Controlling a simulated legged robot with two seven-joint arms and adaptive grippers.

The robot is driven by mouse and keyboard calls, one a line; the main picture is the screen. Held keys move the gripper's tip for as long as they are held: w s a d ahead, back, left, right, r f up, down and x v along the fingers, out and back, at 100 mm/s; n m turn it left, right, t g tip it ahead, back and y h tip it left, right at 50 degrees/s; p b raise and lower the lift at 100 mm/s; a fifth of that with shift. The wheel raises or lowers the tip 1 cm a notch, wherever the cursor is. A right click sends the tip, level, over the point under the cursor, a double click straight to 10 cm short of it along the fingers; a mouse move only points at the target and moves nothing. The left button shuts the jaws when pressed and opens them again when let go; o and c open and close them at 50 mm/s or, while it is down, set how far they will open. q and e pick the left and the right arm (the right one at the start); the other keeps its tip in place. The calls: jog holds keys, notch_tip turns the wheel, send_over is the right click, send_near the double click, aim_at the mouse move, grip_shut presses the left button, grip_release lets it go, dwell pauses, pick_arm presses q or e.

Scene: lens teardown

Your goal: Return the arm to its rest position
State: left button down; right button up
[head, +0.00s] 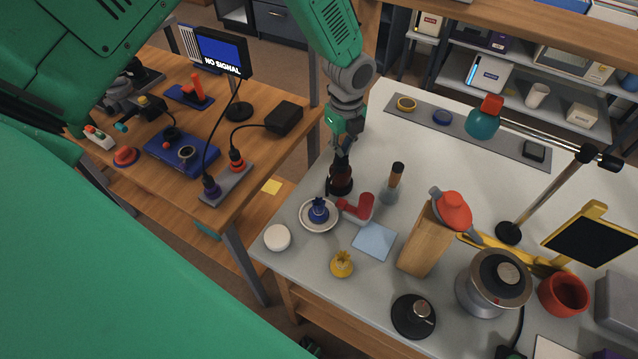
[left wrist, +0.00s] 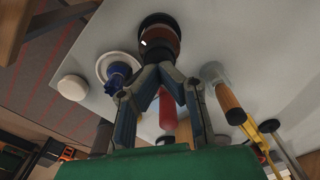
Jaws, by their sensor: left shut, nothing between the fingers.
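My left arm comes down from the top of the head view. Its gripper (head: 343,160) points down at a dark brown cylindrical piece (head: 341,184) on the white table (head: 300,264). In the left wrist view the fingertips (left wrist: 166,70) meet close to this dark cylinder (left wrist: 158,34), which has a brown band. The fingers are shut with nothing between them. I cannot tell whether the tips touch the cylinder. My right gripper does not show clearly in either view.
Near the gripper are a white saucer (head: 304,218) with a blue piece (head: 319,208), a red piece (head: 358,208), and a brown-handled tool (head: 394,182). A wooden block (head: 424,246) stands to the right. A grey strip (head: 462,130) lies behind, and a wooden bench (head: 150,185) stands left.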

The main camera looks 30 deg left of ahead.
pick_arm(q)
jog(key=shift+r+p, duration=1.05)
jog(key=shift+r, duration=0.3)
notch_tip(320, 180, up, 4)
jog(key=p, duration=0.3)
jog(key=shift+r+p, duration=0.35)
jog(key=shift+r, duration=0.65)
